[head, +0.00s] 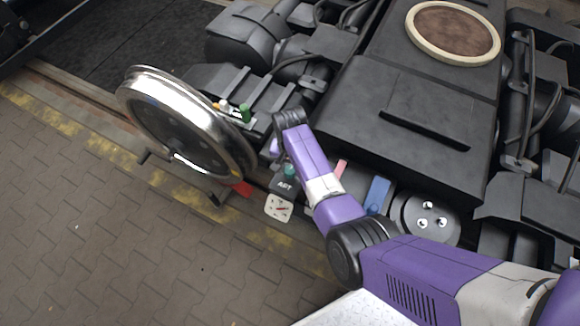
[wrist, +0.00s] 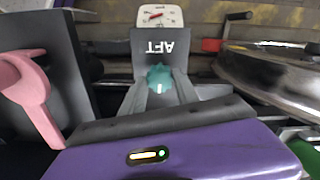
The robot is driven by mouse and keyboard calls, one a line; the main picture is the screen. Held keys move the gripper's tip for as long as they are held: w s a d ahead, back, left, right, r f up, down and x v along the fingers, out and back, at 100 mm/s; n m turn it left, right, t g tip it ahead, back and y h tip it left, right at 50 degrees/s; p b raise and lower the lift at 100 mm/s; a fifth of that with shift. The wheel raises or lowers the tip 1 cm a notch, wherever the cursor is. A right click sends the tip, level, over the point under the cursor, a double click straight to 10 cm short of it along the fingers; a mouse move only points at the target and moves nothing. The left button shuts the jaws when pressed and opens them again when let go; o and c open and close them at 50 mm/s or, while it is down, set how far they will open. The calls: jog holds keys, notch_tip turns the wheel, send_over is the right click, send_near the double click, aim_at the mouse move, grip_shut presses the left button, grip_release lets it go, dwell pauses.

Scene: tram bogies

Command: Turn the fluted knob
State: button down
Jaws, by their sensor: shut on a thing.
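The teal fluted knob (wrist: 159,76) sits on the face of a dark grey box marked AFT (wrist: 146,43), seen upside down in the wrist view. A short pale mark shows on the knob. My gripper (wrist: 161,88) has its two grey fingers on either side of the knob, shut on it. In the head view the knob (head: 289,170) shows as a small teal spot above the AFT lettering on the box (head: 285,187). My fingers are mostly hidden there behind my wrist.
A white gauge (head: 278,208) with red marks adjoins the box. A pink handle (wrist: 38,100) is close beside my gripper. A blue block (head: 377,194) lies right of my arm. Paving at left is clear.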

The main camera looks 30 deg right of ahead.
jog(key=shift+n, duration=0.3)
jog(key=n+p, duration=0.1)
jog(key=n, duration=0.2)
jog(key=shift+r, duration=0.1)
jog(key=n+p, duration=0.1)
jog(key=n, duration=0.4)
jog(key=shift+n, duration=0.4)
jog(key=n, duration=0.4)
jog(key=shift+n+p, duration=0.3)
jog(key=shift+p, duration=0.1)
jog(key=n, duration=0.4)
jog(key=shift+n, duration=0.3)
jog(key=n, duration=0.4)
jog(key=shift+n+p, duration=0.3)
jog(key=shift+p, duration=0.05)
jog(key=n, duration=0.8)
jog(key=shift+n, duration=2.3)
